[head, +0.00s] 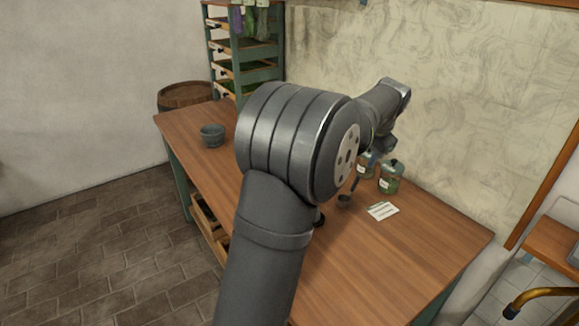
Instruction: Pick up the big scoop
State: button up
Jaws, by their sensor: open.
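A small dark cup-shaped thing (344,200) sits on the wooden bench just right of my arm's elbow. A thin bluish piece (355,183) rises beside it, perhaps a handle. This may be a scoop, but I cannot tell whether it is the big one. A dark round thing (319,217) shows partly from behind my arm, too covered to name. My forearm reaches back over the bench and bends down at the wrist, above the jars. I cannot make out my gripper's jaws; the elbow and wrist hide that area.
The wooden bench (350,265) has free room at front right. Green-labelled jars (390,177) and a white card (382,210) stand or lie near the wall. A grey-green pot (212,135) is at left. A barrel (185,95) and a drawer rack (240,68) stand behind.

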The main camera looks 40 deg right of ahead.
jog(key=w+d+f+n+g+h, duration=0.2)
jog(key=w+f+n, duration=0.1)
jog(key=w+f, duration=0.25)
send_over(354, 183)
jog(key=a, duration=0.2)
notch_tip(354, 183, down, 9)
jog(key=shift+s+x, duration=0.15)
jog(key=shift+x, duration=0.9)
jog(key=shift+s+x, duration=0.2)
jog(key=shift+x, duration=0.8)
jog(key=shift+s+x, duration=0.15)
jog(key=shift+x, duration=0.9)
jog(key=shift+d, duration=0.1)
grip_shut()
